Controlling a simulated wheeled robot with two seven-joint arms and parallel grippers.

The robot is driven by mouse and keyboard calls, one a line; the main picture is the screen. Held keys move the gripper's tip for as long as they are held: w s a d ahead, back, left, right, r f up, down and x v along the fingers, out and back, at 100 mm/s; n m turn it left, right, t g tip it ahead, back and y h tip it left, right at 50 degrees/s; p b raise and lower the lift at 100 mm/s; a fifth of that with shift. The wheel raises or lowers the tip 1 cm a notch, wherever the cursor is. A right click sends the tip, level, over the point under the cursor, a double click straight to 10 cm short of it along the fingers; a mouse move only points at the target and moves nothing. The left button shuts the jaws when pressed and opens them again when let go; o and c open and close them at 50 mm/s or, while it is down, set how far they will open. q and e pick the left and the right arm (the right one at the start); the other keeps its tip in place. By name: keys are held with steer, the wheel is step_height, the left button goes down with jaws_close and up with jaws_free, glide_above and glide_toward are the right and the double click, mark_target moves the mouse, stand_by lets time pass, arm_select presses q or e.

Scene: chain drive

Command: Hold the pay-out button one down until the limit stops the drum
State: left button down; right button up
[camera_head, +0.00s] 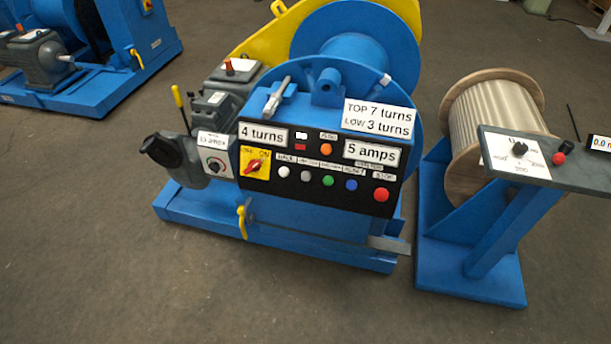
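The blue winch (290,230) stands mid-view with its drum (350,62) at the back. Its black panel (330,200) has a row of buttons: white (284,172), grey (306,176), green (328,181), blue (351,185) and a larger red one (381,194). Their labels are too small to read surely, so I cannot tell which is pay-out one. A display (263,136) reads "4 turns", another (371,153) "5 amps". A sign (379,118) reads "TOP 7 turns, LOW 3 turns". An orange lamp (326,149) is above the buttons. Neither gripper is in view.
A red-handled switch (254,167) sits left of the buttons. A cable reel (495,115) on a blue stand with a dial desk (515,155) is at right. Another blue machine (90,90) is far left. The grey floor (200,290) in front is clear.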

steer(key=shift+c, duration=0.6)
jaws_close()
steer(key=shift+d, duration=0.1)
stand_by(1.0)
